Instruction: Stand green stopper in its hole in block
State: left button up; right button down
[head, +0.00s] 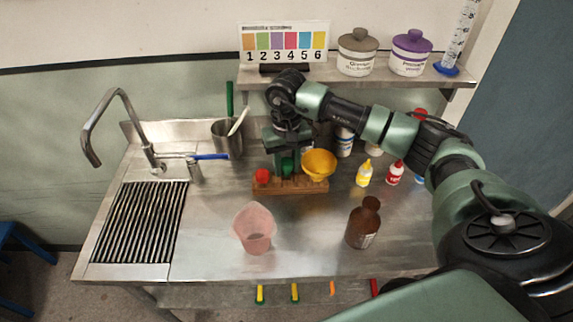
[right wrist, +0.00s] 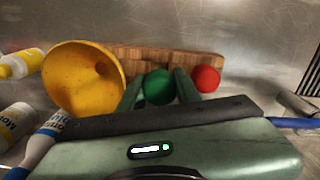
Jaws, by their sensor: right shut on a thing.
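The wooden block (head: 291,187) lies on the steel worktop, and its wood also shows in the right wrist view (right wrist: 150,55). My right gripper (head: 285,165) points down over the middle of the block, shut on the green stopper (right wrist: 158,87). The stopper's round green top shows between the two fingers; its lower end is hidden, so I cannot tell whether it is in a hole. A red stopper (head: 262,176) stands at the block's left end, and a yellow funnel (head: 319,162) at its right end. My left gripper is not in view.
A metal beaker (head: 228,140) stands behind left of the block. A pink beaker (head: 254,229) and a brown bottle (head: 363,223) stand in front. Small yellow (head: 363,174) and red (head: 395,173) bottles stand to the right. The worktop just before the block is clear.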

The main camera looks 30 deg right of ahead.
aim_at(286, 161)
jog(key=shift+b, duration=0.9)
dwell(1.5)
jog(key=shift+f, duration=0.2)
jog(key=shift+f+b, duration=0.3)
jog(key=shift+b, duration=0.2)
jog(key=shift+f+b, duration=0.8)
jog(key=shift+f, duration=0.05)
jog(key=c, duration=0.9)
grip_release()
jog(key=shift+r, duration=0.15)
jog(key=shift+r, duration=0.3)
notch_tip(286, 161, up, 6)
jog(key=shift+r+b, duration=0.2)
jog(key=shift+b, duration=0.75)
jog(key=shift+r, duration=0.35)
